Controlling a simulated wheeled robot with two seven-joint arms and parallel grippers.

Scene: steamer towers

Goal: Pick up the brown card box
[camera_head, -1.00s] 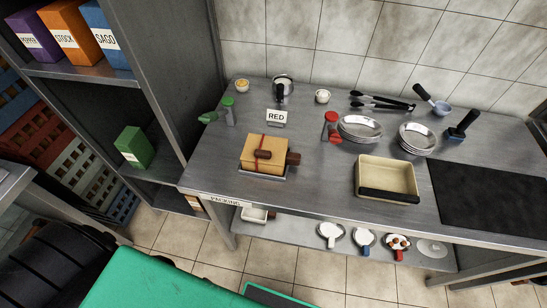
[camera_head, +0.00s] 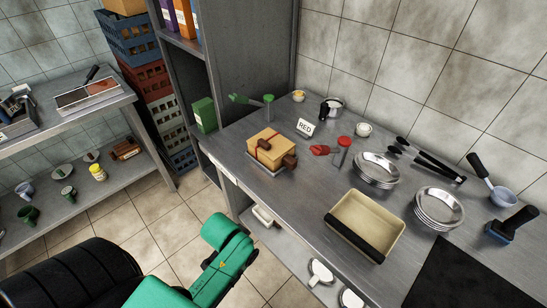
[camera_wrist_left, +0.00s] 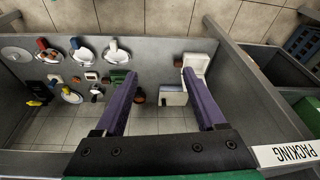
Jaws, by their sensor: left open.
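The brown card box (camera_head: 268,141), tan with a red ribbon, sits on a thin grey plate at the left part of the metal table in the head view. A dark brown cylinder lies on its top, and another dark brown piece sticks out at its right side. I cannot make out the box in the left wrist view. My left gripper (camera_wrist_left: 160,74) is open and empty, its two purple fingers spread over the view of the lower shelf. My right gripper is not in view.
A tall shelf unit (camera_head: 238,60) rises behind left. The PACKING label (camera_wrist_left: 284,154) marks the table edge.

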